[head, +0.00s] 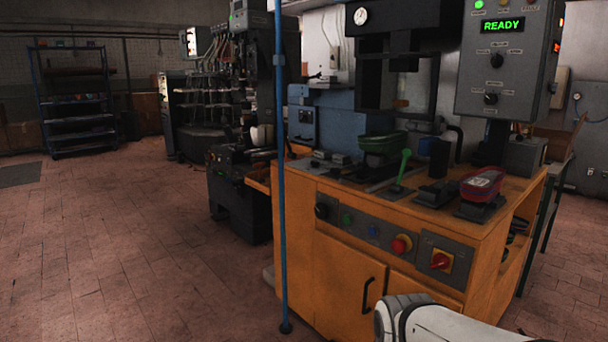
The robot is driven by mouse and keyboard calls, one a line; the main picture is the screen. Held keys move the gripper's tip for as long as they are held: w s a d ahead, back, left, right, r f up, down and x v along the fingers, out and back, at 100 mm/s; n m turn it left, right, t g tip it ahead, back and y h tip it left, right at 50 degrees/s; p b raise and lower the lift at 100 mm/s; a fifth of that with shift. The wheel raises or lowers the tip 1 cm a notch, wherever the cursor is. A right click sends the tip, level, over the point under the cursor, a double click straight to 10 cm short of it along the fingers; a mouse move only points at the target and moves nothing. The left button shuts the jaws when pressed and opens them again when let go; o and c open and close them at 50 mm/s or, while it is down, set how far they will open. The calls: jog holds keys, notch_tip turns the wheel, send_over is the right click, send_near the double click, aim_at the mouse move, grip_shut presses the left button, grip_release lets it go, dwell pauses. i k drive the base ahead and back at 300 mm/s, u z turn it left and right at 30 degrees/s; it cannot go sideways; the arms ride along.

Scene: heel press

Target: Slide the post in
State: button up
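An orange press cabinet (330,262) stands at centre right, with a heel press (395,85) at its back. A green shoe-shaped piece (382,146) sits on a dark support below the press head; which part is the post I cannot tell for sure. A lever with a green handle (403,165) stands upright in front of it. A black cylinder (439,158) and a red shoe-shaped piece (482,184) on a dark base are to the right. My gripper is not in view; only a white link of my arm shows at the bottom right.
A control box (508,60) reads READY in green. The cabinet front has a red knob (402,244) and a red-yellow switch (441,261). A thin blue pole (282,200) stands on the floor at the cabinet's left. Other machines (240,190) stand behind. The left floor is clear.

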aim_at(380, 169)
jog(key=u, duration=0.25)
jog(key=i, duration=1.8)
jog(key=z, duration=0.7)
jog(key=k, duration=0.75)
jog(key=z, duration=0.2)
jog(key=i, duration=0.75)
jog(key=u, duration=0.1)
